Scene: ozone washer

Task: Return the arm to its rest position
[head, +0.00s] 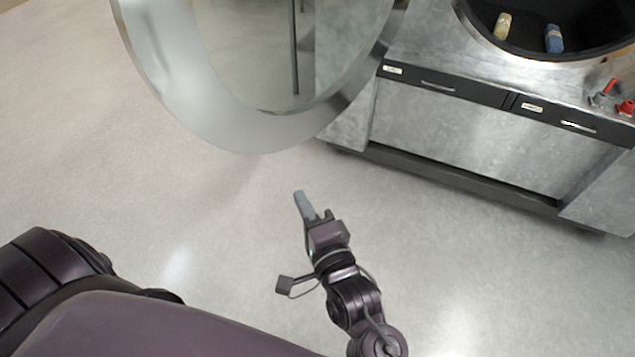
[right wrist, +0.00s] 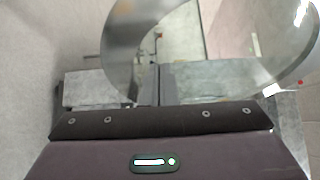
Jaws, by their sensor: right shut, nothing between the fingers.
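My right gripper (head: 304,203) is in the lower middle of the head view, over bare floor. Its fingers are together with nothing between them, and it touches nothing. Its arm comes up from the bottom edge. In the right wrist view the gripper's dark housing fills the lower part, and the closed fingers (right wrist: 158,85) show only as a thin grey shape above it. My left gripper is in neither view; only dark parts of my body show at lower left in the head view.
A large round door with a metal rim (head: 240,125) stands open at the top of the head view. The washer cabinet (head: 470,130) is at right, with a yellow bottle (head: 502,26) and a blue bottle (head: 554,39) in its round opening. Red-handled items (head: 606,91) lie on its top. The floor between is clear.

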